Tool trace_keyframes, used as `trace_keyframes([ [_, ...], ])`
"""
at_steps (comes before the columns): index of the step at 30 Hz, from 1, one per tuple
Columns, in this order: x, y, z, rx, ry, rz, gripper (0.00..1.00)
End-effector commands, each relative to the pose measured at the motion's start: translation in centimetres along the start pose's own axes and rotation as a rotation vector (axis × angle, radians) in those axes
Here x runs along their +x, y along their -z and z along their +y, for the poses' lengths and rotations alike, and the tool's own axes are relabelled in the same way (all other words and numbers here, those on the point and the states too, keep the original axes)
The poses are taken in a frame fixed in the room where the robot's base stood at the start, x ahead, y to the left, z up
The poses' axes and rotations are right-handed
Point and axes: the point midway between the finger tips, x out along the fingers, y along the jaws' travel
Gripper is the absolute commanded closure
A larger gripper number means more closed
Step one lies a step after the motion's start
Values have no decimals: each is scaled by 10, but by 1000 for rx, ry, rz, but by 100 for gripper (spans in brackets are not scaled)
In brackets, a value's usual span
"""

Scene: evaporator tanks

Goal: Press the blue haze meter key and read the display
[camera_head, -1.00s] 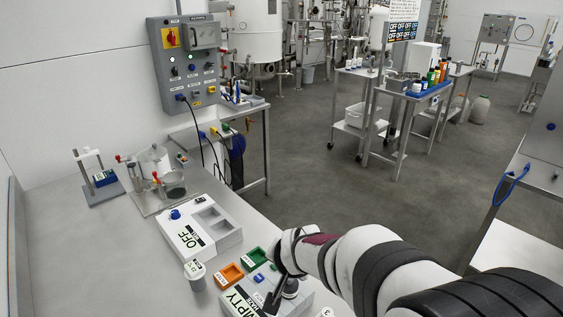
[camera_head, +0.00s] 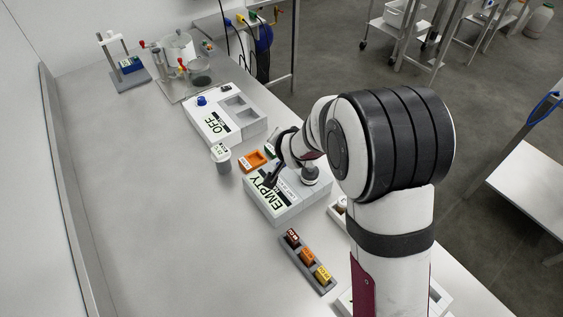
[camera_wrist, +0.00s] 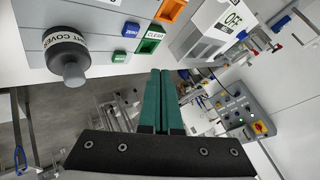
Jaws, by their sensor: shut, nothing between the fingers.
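The haze meter is a pale box (camera_head: 285,205) on the bench in the head view, with a display (camera_head: 270,199) reading EMPTY. In the wrist view its blue key (camera_wrist: 131,30) sits beside a small green key (camera_wrist: 119,57). I cannot make out the blue key in the head view, where my gripper covers that area. A dark round cover (camera_wrist: 68,55) with a knob stands on the meter; it also shows in the head view (camera_head: 310,174). My gripper (camera_wrist: 161,72) is shut and empty, its teal fingers below and right of the blue key in the wrist view. Contact cannot be told.
An orange tray (camera_head: 253,160) and a white-lidded cup (camera_head: 221,158) stand behind the meter. A white device (camera_head: 215,125) reading OFF is farther back. A rack (camera_head: 307,262) with coloured blocks lies in front. The bench's left side is clear.

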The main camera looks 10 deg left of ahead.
Motion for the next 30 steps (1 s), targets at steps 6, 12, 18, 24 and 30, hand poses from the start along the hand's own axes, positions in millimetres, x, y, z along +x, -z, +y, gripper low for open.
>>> trace_keyframes([
  [6,22,-16,16,-1,-2,-2,100],
  [12,34,-25,25,-1,0,0,100],
  [18,38,-27,28,-1,0,0,100],
  [24,38,-27,27,-1,0,0,100],
  [30,37,-27,27,-1,0,0,100],
])
